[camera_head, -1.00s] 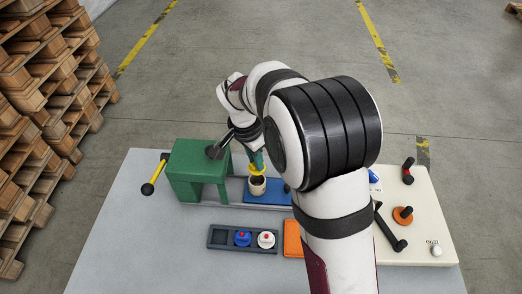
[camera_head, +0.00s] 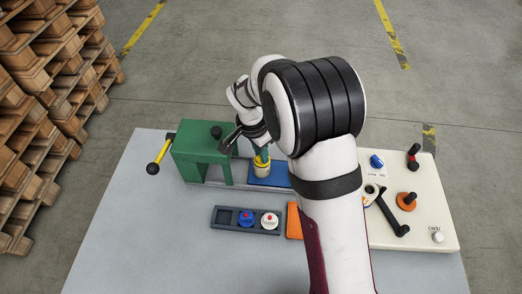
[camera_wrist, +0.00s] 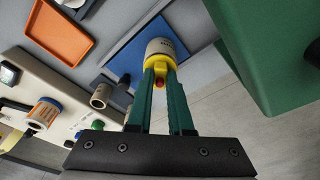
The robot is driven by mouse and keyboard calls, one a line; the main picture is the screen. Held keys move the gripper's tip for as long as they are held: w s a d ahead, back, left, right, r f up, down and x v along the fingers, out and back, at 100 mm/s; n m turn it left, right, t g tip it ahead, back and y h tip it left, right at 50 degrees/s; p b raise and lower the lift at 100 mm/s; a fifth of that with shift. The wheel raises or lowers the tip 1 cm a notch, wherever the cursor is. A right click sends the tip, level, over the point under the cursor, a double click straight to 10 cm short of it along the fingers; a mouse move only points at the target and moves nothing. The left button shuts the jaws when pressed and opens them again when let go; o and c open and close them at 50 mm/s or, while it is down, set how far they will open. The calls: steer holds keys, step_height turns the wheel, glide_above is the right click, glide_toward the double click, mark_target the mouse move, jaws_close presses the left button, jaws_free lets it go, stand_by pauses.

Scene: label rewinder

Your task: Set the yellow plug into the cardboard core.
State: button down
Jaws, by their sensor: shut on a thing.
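The cardboard core (camera_head: 262,180) stands upright on the blue plate (camera_head: 283,180) beside the green machine housing. In the wrist view the core (camera_wrist: 161,47) is pale with small print on its side. My gripper (camera_head: 261,154) is shut on the yellow plug (camera_head: 261,161), right at the core's mouth. In the wrist view my two green fingers (camera_wrist: 160,78) hold the yellow plug (camera_wrist: 158,66) by its red knob, and its yellow rim meets the core's end. The core's opening is hidden behind the plug. I cannot tell how deep the plug sits.
The green housing (camera_head: 196,152) stands close on the left, with a yellow-and-black handle (camera_head: 160,155). In front, a dark tray (camera_head: 226,217) holds a blue cap and a white cap. An orange tray (camera_head: 293,221) is beside it. A cream control panel (camera_head: 430,205) lies on the right.

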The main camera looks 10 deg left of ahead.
steer(key=shift+f, duration=0.3)
stand_by(0.4)
steer(key=c, duration=0.7)
jaws_free()
steer(key=shift+c, duration=0.2)
step_height(320, 180, up, 16)
steer(key=s+a, duration=0.1)
steer(key=s, duration=0.1)
steer(key=shift+a+f, duration=0.2)
steer(key=shift+a, duration=0.2)
